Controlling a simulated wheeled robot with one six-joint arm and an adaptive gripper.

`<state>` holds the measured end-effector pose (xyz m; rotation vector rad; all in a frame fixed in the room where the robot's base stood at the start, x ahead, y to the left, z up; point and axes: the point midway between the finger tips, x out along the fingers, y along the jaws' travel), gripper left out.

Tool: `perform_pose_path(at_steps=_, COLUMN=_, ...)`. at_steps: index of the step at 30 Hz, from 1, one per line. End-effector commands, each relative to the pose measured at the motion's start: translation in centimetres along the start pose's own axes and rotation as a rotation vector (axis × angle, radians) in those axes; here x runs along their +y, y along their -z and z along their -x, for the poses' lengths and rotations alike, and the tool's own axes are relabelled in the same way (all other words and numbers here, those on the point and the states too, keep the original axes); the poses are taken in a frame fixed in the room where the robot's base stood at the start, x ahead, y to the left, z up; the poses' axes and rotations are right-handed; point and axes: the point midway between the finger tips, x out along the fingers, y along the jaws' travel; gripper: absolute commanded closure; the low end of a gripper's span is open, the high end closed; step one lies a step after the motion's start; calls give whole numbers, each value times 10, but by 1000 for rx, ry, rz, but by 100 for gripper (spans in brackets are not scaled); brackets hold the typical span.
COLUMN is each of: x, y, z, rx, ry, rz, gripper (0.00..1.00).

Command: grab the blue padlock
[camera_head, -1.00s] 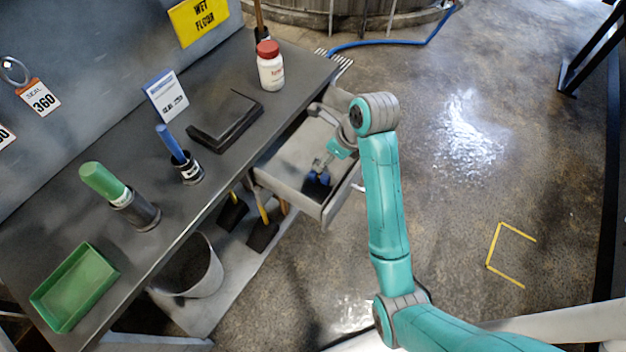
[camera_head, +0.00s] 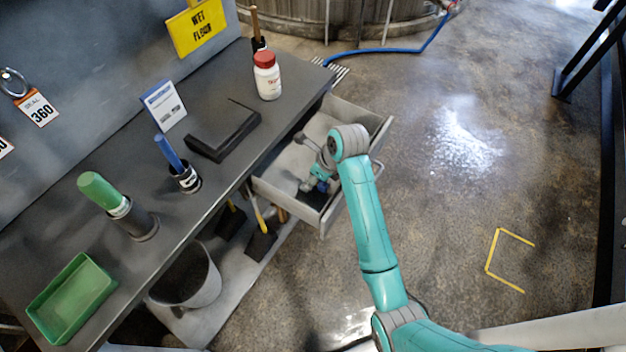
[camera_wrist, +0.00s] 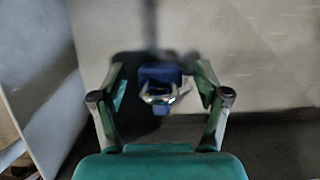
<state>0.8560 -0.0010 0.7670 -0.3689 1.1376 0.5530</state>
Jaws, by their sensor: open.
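The blue padlock (camera_wrist: 160,76) lies in the open drawer (camera_head: 352,203), with its metal shackle toward my gripper in the wrist view. My gripper (camera_wrist: 160,84) is open, with one finger on each side of the padlock and a gap on both sides. In the head view my gripper (camera_head: 318,181) reaches down inside the drawer near its front left corner. A bit of blue shows there, but the arm and fingers partly hide the padlock.
The drawer walls stand close around my gripper. The floor to the right is mostly clear.

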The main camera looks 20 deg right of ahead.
Motion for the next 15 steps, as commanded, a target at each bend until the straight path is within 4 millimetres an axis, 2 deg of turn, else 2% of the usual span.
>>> perform_pose_path(at_steps=3, x=0, y=0, z=-6, rx=1, ry=0, rz=0, gripper=25)
perform_pose_path(at_steps=9, x=0, y=0, z=-6, rx=0, ry=1, rz=0, gripper=25)
perform_pose_path(at_steps=11, x=0, y=0, z=-6, rx=0, ry=1, rz=0, gripper=38)
perform_pose_path(at_steps=15, x=0, y=0, z=-6, rx=0, ry=0, rz=0, gripper=72)
